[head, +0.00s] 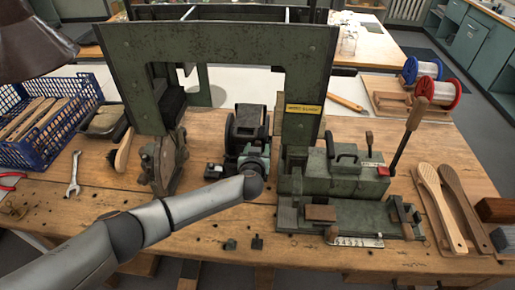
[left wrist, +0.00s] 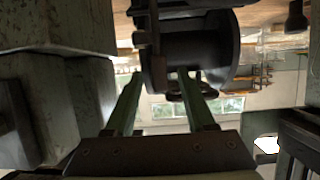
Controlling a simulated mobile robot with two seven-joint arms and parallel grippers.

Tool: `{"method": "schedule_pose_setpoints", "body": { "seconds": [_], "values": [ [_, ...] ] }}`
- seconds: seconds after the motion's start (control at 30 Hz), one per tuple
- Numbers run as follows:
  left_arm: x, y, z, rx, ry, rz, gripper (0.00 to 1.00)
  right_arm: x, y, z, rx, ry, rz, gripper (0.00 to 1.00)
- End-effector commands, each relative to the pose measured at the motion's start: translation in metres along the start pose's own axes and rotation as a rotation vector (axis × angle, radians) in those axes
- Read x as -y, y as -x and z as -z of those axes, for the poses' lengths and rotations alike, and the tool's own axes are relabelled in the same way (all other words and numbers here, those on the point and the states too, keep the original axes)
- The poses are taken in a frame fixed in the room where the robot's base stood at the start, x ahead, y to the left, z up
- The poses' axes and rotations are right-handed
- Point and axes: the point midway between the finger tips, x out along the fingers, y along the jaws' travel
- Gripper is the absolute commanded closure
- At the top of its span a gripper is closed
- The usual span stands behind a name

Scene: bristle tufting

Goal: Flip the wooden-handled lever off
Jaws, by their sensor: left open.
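A long lever with a wooden handle (head: 417,113) rises from the right end of the green machine block (head: 345,180), tilted up to the right. A shorter wooden-topped lever (head: 369,139) stands to its left on the same block. My left gripper (head: 254,160) is by the dark motor-like unit (head: 247,122), left of the block and well apart from the long lever. In the left wrist view its two green fingers (left wrist: 160,95) are open, spread before a dark round drum (left wrist: 205,52). Whether they touch the drum I cannot tell. My right gripper is not in view.
A tall green frame (head: 215,45) stands over the bench, with a yellow label on its right post. Wooden paddles (head: 442,205) lie right of the block. Red and blue wire spools (head: 430,82) stand behind. A blue crate (head: 50,120) and a wrench (head: 74,174) are at left.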

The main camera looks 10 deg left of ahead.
Motion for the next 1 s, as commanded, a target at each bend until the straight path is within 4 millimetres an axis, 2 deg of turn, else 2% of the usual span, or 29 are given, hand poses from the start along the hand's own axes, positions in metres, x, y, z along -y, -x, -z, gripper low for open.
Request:
{"method": "schedule_pose_setpoints", "body": {
  "seconds": [0.13, 0.6, 1.0],
  "values": [
    [-0.0002, 0.0001, 0.0001, 0.000, 0.000, 0.000, 0.47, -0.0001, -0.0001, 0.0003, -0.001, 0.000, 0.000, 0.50],
    [0.0001, 0.0002, 0.0000, 0.000, 0.000, 0.000, 1.00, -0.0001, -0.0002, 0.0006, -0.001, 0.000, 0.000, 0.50],
    [0.0003, 0.0002, -0.0002, 0.000, 0.000, 0.001, 1.00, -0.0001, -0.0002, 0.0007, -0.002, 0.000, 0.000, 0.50]
  ]
}}
